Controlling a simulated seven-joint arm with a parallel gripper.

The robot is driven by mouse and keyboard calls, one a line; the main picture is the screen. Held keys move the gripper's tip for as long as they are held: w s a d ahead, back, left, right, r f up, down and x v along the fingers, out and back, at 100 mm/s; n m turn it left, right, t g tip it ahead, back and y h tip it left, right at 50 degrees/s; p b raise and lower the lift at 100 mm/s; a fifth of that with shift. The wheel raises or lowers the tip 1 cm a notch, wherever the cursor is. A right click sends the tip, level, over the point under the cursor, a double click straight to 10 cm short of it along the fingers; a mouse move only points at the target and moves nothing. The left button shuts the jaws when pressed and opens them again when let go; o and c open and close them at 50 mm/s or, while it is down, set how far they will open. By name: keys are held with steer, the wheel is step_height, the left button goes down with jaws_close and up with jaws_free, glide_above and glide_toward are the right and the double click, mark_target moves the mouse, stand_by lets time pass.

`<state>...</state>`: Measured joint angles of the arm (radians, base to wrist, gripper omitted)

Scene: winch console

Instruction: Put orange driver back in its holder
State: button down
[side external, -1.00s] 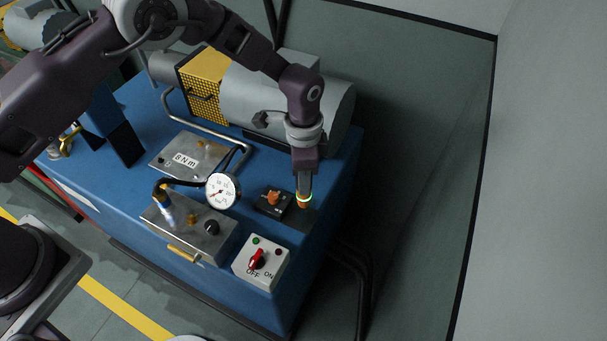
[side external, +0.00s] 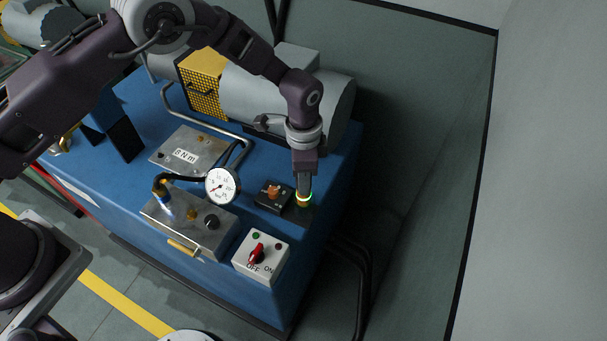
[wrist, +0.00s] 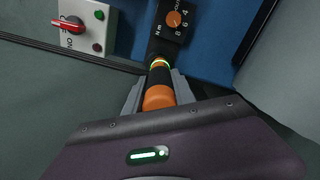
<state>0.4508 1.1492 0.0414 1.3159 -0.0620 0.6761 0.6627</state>
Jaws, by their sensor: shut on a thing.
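The orange driver (wrist: 158,98) is in my gripper (wrist: 160,88), with an orange end cap, a black grip and a glowing green ring. In the wrist view it lies between the two grey jaws, its far end pointing to the black dial box. In the side view my gripper (side external: 304,190) points down at the console's right front corner, and the glowing ring (side external: 304,198) shows at its fingertips.
The black box with an orange dial (side external: 273,191) is close to the left of my gripper. A white switch box with a red knob (side external: 257,256) is in front. A round gauge (side external: 222,186) stands further left, and a grey motor drum (side external: 290,100) is behind.

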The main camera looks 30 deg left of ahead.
steer(key=shift+f, duration=0.1)
steer(key=shift+f, duration=0.5)
steer(key=c, duration=1)
jaws_free()
steer(key=shift+o, duration=0.2)
